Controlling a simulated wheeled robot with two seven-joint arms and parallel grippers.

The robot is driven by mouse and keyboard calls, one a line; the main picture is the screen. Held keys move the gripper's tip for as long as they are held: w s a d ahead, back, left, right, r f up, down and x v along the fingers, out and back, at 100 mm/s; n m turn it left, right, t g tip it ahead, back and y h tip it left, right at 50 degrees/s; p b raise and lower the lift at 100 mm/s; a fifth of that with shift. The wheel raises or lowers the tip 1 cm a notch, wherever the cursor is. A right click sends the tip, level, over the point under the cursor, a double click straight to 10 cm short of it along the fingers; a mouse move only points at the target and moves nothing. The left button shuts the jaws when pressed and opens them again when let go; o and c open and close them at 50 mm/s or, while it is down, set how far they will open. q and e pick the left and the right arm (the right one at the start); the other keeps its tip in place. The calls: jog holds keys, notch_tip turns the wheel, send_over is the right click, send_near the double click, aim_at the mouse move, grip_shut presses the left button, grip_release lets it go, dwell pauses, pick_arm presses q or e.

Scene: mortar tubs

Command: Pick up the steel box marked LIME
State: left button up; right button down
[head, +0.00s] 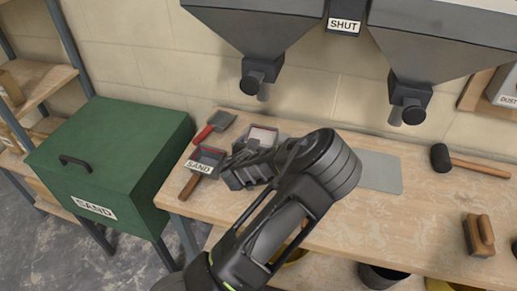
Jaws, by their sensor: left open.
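No LIME marking can be read in the head view. My left gripper (236,168) is open and sits over the bench in front of this box, pointing left. I cannot tell whether it touches anything. Left of it is another steel box marked SAND (204,158), with a wooden handle towards the front. My right gripper is not in view.
A green SAND bin (115,150) stands left of the wooden bench (425,205). A red-handled trowel (214,125) lies behind the boxes. A grey mat (379,171), a mallet (442,157) and a wooden-handled tool (479,236) lie right. Hoppers (262,30) hang above, with a SHUT sign (343,24).

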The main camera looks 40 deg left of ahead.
pick_arm(q)
jog(key=shift+c, duration=0.2)
dwell(0.4)
jog(key=c, duration=1.7)
jog(key=shift+c, duration=0.2)
jog(key=shift+r, duration=0.1)
notch_tip(320, 180, up, 10)
jog(key=shift+p, duration=0.4)
